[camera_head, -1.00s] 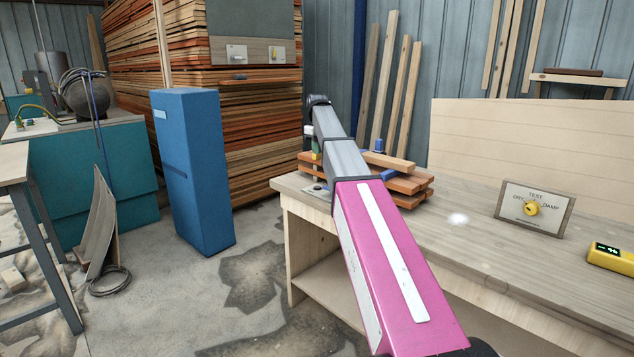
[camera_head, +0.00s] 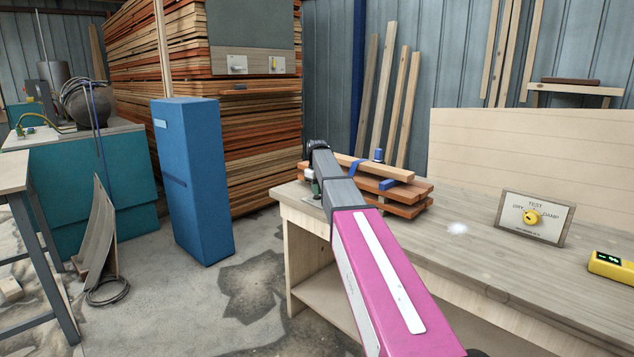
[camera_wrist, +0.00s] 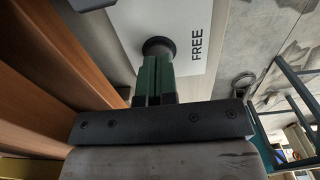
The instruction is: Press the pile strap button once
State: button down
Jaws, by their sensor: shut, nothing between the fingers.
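The pile of boards (camera_head: 408,190) lies on the left end of the workbench, with a blue strap (camera_head: 355,170) around it and a blue knob-like part (camera_head: 379,155) at its top. In the wrist view a black round button (camera_wrist: 158,47) stands on a white plate (camera_wrist: 203,18) marked FREE. My gripper (camera_wrist: 156,64) is shut, its green fingers pointing at the button and covering part of it. The tips look at or very close to the button; I cannot tell whether they touch. In the head view my gripper (camera_head: 316,187) is low beside the pile's left end, partly hidden by my arm.
Boards (camera_wrist: 55,75) rise close on the left in the wrist view. The workbench (camera_head: 480,262) holds a TEST dial box (camera_head: 534,217) and a yellow meter (camera_head: 611,265) at right. A blue cabinet (camera_head: 195,180) stands left of the bench, with open floor between.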

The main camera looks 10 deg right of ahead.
jog(key=shift+f, duration=0.35)
jog(key=shift+s+f, duration=0.15)
jog(key=shift+f, duration=0.85)
notch_tip(320, 180, up, 15)
dwell(0.8)
